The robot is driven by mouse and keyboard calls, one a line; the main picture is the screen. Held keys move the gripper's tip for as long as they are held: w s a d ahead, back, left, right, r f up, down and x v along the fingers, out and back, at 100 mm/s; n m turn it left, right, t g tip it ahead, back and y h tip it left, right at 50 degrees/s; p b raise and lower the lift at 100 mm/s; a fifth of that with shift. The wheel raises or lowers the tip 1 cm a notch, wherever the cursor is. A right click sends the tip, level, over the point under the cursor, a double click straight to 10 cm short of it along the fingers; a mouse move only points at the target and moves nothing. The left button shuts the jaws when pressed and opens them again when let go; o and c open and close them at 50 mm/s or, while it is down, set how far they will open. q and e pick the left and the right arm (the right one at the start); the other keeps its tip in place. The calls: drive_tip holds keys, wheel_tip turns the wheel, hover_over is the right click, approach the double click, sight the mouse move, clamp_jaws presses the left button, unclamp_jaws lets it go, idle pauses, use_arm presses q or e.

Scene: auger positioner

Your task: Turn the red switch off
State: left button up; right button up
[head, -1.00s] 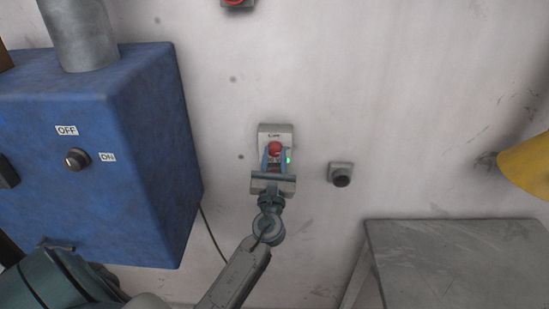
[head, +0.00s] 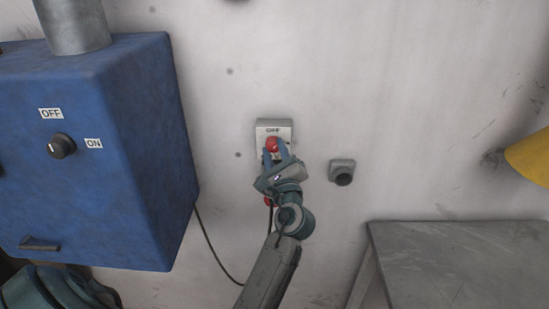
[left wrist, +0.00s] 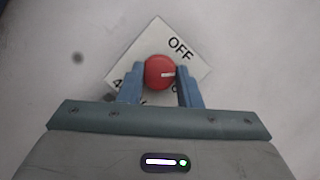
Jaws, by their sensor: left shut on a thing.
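The red switch (head: 272,145) is a round red knob on a pale grey wall box (head: 274,126), with an OFF label above it. In the left wrist view the red knob (left wrist: 160,72) sits between the two blue fingers of my left gripper (left wrist: 161,80), which is shut on it. The plate (left wrist: 150,41) with OFF looks tilted there. In the head view my left gripper (head: 274,150) reaches from below, turned askew to the box, and hides its lower part. My right gripper is not in view.
A blue cabinet (head: 95,175) with a black knob (head: 61,146) stands at left. A small grey fixture (head: 342,172) is on the wall to the right. A grey table (head: 465,265) is at lower right, a yellow object (head: 530,157) above it. A red part shows below my gripper.

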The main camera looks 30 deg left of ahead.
use_arm(q)
drive_tip(key=n+g, duration=0.2)
drive_tip(key=n, duration=0.3)
drive_tip(key=shift+r+b, duration=0.1)
drive_tip(key=shift+b, duration=0.3)
drive_tip(key=shift+d+r+n+g+h, duration=0.15)
drive_tip(key=shift+n+g, duration=0.25)
drive_tip(key=shift+n, duration=0.7)
drive_tip(key=shift+a+f+n+g+h, duration=0.1)
drive_tip(key=shift+n+g+h, duration=0.25)
drive_tip(key=shift+n, duration=0.75)
drive_tip(key=o, duration=1)
drive_tip(key=shift+c, duration=0.2)
